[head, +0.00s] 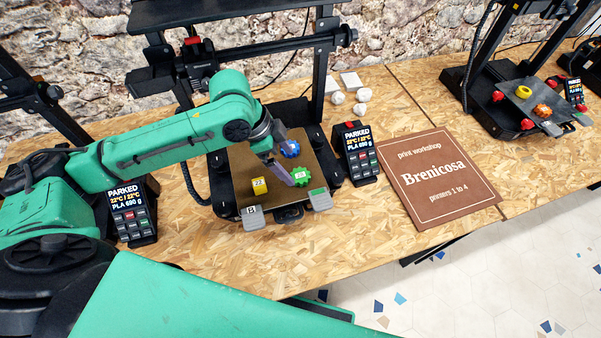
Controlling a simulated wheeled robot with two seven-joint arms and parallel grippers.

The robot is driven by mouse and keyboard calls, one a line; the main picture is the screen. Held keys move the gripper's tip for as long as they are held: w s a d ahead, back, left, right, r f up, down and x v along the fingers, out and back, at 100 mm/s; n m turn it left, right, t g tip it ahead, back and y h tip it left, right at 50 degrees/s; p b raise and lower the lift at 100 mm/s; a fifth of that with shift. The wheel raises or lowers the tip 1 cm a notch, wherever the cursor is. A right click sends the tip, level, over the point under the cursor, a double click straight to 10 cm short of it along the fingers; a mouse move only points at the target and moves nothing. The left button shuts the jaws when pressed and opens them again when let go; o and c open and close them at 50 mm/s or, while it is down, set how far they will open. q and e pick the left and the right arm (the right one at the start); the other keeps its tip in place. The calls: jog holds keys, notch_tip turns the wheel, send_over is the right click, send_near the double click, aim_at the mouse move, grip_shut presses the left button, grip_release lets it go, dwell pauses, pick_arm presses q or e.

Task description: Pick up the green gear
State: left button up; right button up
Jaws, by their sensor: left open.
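The green gear (302,177) lies on the brown print bed (240,152) of the middle printer, towards the bed's right side. My left gripper (285,170) is open and reaches down over the bed, just left of the green gear. Whether a finger touches the gear cannot be told from this view. A blue gear (290,149) lies behind the green gear, close to my left gripper. A yellow part (260,186) with a label stands on the bed to the left. My right gripper is not in view.
Grey tabs (252,217) stick out at the bed's front. Control panels (357,153) stand on both sides of the middle printer, whose frame (318,70) rises behind. A brown sign (438,179) lies to the right. Another printer (525,100) with small parts stands further right.

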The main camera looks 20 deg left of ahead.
aim_at(299, 175)
pick_arm(q)
jog(key=x, duration=0.4)
jog(key=p+x, duration=0.1)
jog(key=x, duration=0.1)
jog(key=shift+w+a, duration=0.3)
jog(key=shift+a, duration=0.05)
jog(key=shift+d+f, duration=0.15)
jog(key=shift+f, duration=0.15)
jog(key=c, duration=1.4)
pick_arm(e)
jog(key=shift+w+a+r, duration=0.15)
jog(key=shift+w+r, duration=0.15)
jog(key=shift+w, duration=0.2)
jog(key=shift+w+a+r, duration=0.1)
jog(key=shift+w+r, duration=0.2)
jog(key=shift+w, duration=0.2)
